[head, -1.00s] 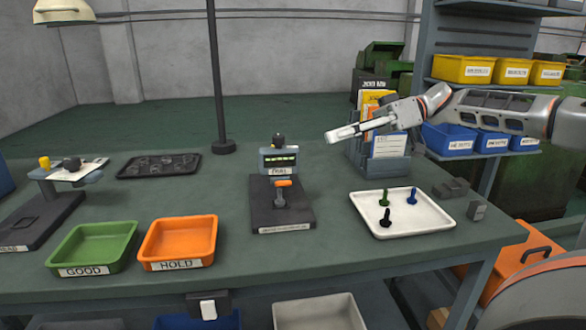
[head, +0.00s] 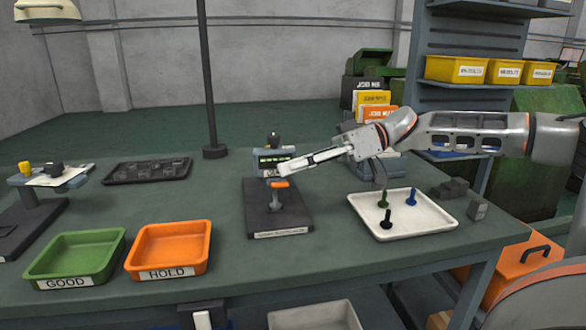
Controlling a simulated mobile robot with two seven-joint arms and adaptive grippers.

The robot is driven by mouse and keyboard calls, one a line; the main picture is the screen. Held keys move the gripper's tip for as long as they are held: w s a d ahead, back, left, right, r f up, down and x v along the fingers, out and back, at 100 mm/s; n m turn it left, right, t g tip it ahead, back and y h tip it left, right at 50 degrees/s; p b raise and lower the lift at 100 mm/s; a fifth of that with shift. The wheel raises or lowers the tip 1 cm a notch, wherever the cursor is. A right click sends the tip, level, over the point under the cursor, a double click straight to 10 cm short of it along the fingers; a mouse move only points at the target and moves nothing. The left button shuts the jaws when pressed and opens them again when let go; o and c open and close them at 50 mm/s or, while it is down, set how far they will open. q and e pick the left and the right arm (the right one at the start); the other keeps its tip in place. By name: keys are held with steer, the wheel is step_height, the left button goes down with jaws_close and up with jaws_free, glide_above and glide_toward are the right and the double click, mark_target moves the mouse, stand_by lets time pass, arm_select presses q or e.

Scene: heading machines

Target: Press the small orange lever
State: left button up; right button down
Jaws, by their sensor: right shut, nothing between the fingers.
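The small orange lever (head: 280,185) stands on a dark base plate (head: 262,222) in the middle of the bench, in front of a small grey unit with a lit display (head: 270,163). My right gripper (head: 284,172) reaches in from the right and is shut and empty. Its tip appears just above the orange lever, in front of the display unit; I cannot tell whether it touches. It covers part of the unit's front. My left gripper is not in view.
A white tray (head: 440,221) with several coloured pegs lies right of the base plate. A green bin (head: 75,256) and an orange bin (head: 168,250) stand at the left front. A dark tray (head: 148,170) and a lamp post (head: 206,90) are behind.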

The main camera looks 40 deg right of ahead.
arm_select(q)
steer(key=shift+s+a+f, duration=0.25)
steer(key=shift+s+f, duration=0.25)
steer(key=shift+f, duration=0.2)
arm_select(e)
steer(key=shift+f, duration=0.3)
